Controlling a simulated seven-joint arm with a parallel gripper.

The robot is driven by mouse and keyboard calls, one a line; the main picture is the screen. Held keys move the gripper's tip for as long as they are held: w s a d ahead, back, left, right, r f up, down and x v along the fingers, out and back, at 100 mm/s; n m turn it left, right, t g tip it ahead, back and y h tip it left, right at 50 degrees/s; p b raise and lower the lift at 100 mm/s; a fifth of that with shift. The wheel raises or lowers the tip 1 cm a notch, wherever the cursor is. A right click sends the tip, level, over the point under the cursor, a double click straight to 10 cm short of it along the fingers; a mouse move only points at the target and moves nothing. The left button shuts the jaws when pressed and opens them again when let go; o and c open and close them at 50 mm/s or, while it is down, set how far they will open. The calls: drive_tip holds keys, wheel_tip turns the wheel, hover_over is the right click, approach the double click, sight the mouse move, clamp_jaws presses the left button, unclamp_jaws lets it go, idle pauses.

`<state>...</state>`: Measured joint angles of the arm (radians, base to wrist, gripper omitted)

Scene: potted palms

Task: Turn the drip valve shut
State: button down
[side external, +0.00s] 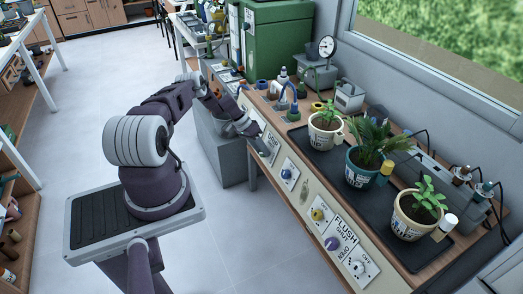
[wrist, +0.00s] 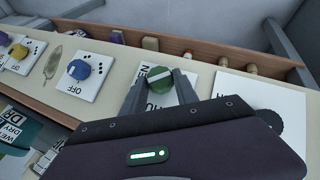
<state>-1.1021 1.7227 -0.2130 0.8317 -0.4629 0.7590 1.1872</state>
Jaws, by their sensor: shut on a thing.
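In the wrist view a green valve knob (wrist: 159,80) with a pale bar across its face sits on a white label plate. My gripper (wrist: 160,90) is shut on this knob, one finger on each side of it. The plate's lettering is partly hidden by the fingers. In the side view my gripper (side external: 256,136) is at the front panel beside a plate lettered DRIP (side external: 271,146). The knob is hidden there by my gripper.
A blue knob (wrist: 79,69) on a plate marked OFF is left of the green one, then a leaf-shaped tag (wrist: 52,62) and a yellow knob (wrist: 19,52). A dark knob (wrist: 268,124) is on the right. Potted plants (side external: 363,165) stand on a black tray above the panel.

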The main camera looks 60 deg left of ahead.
sight(261, 154)
drive_tip(key=shift+s+a+f+n+h, duration=0.1)
drive_tip(key=shift+a+f+n+h, duration=0.1)
drive_tip(key=shift+n+h, duration=0.1)
drive_tip(key=shift+r, duration=0.15)
drive_tip(key=c, duration=0.9)
unclamp_jaws()
drive_tip(key=shift+c, duration=0.2)
drive_tip(key=v, duration=0.7)
drive_tip(key=shift+m+t, duration=0.3)
drive_tip(key=shift+m, duration=0.4)
drive_tip(key=w+d, duration=0.1)
drive_tip(key=d, duration=0.1)
drive_tip(key=w+d, duration=0.1)
drive_tip(key=d, duration=0.1)
drive_tip(key=shift+w, duration=0.25)
drive_tip(key=f+y, duration=0.1)
drive_tip(key=f, duration=0.1)
drive_tip(key=f+y, duration=0.1)
drive_tip(key=f, duration=0.1)
drive_tip(key=f+y, duration=0.1)
drive_tip(key=shift+s+a+f+m+g, duration=0.15)
drive_tip(key=shift+a+f+m+g, duration=0.15)
drive_tip(key=shift+f+m+g, duration=0.1)
